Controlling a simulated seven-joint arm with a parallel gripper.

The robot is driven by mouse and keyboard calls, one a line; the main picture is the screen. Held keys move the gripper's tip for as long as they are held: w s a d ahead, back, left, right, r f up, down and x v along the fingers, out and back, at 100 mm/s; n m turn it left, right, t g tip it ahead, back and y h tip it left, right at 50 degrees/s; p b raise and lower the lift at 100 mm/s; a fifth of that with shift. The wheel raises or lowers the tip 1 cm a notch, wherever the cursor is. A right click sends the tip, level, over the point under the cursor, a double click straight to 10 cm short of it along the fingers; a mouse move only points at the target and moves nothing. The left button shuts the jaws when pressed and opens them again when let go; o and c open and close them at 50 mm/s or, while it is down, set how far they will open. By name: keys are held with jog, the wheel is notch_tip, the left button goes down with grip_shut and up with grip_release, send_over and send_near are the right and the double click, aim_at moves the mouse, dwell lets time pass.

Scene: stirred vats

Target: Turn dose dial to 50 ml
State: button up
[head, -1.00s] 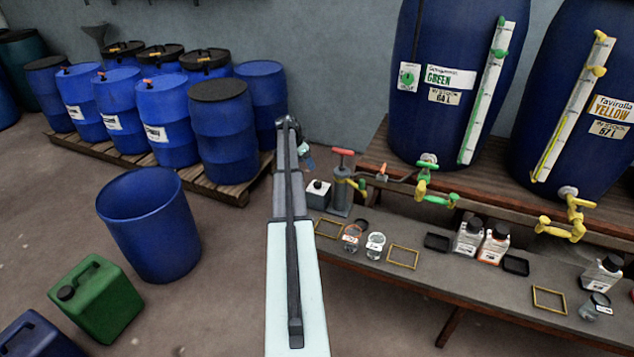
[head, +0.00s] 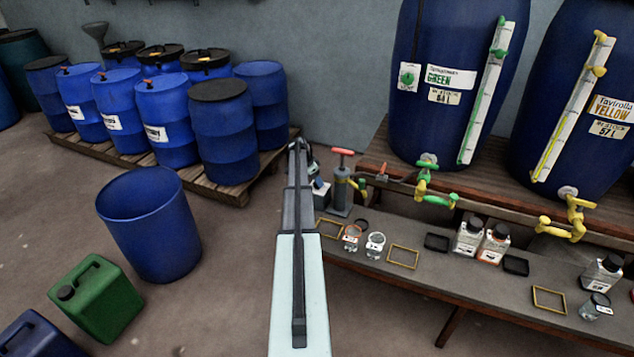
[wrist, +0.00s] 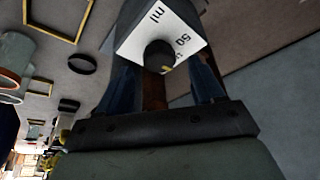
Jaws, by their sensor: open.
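The dose dial (wrist: 159,54) is a round black knob on a slanted white scale plate (wrist: 134,43) in the wrist view. "ml" and "50" are printed on the plate; another mark below is mostly hidden. A yellow mark on the knob points to the lower right in that view, away from the "50". My gripper (wrist: 162,78) is open, with one dark finger on each side below the knob. I cannot tell whether either finger touches it. In the head view the small white-topped dose unit (head: 321,190) is partly covered by my arm.
A grey pump with a red handle (head: 343,152) stands close to the right of the dose unit. Glass beakers (head: 375,245) and yellow frames (head: 403,257) lie on the bench in front. Big blue vats (head: 440,120) stand behind to the right.

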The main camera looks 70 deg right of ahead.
jog(key=shift+x, duration=1.05)
jog(key=c, duration=1.1)
